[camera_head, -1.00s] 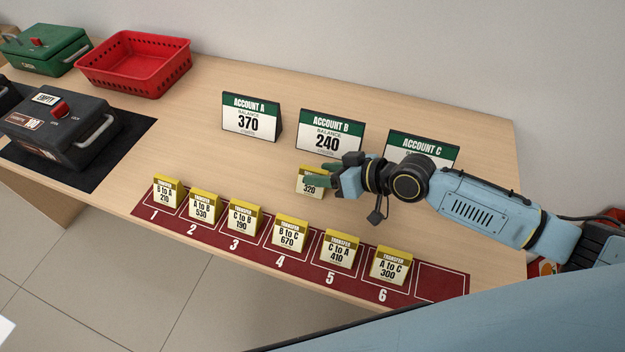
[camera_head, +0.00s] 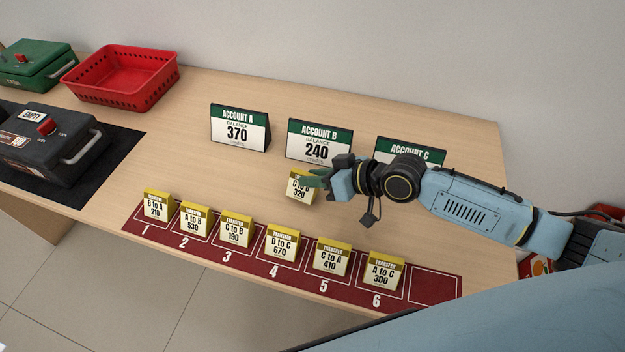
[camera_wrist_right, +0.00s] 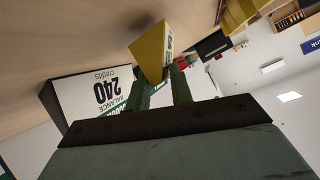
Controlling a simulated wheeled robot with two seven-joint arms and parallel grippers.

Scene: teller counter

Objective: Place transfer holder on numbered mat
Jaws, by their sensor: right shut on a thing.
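A yellow and white transfer holder (camera_head: 301,187) reading "C to B 320" is in my right gripper (camera_head: 318,179), above or on the counter in front of the Account B sign. Its top is partly covered by the green fingers. In the right wrist view its yellow side (camera_wrist_right: 150,52) shows between the fingers (camera_wrist_right: 162,88). The dark red numbered mat (camera_head: 436,289) lies along the front edge. Spaces 1 to 6 each have a holder standing on them, from "B to A 210" (camera_head: 157,205) to "A to C 300" (camera_head: 384,271). The rightmost space is bare. My left gripper is out of view.
Signs for Account A (camera_head: 240,128), Account B (camera_head: 318,142) and Account C (camera_head: 410,150) stand behind; my right arm partly covers C. A red basket (camera_head: 122,82), a green box (camera_head: 38,65) and a black box (camera_head: 50,145) are at left. Counter between signs and mat is mostly clear.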

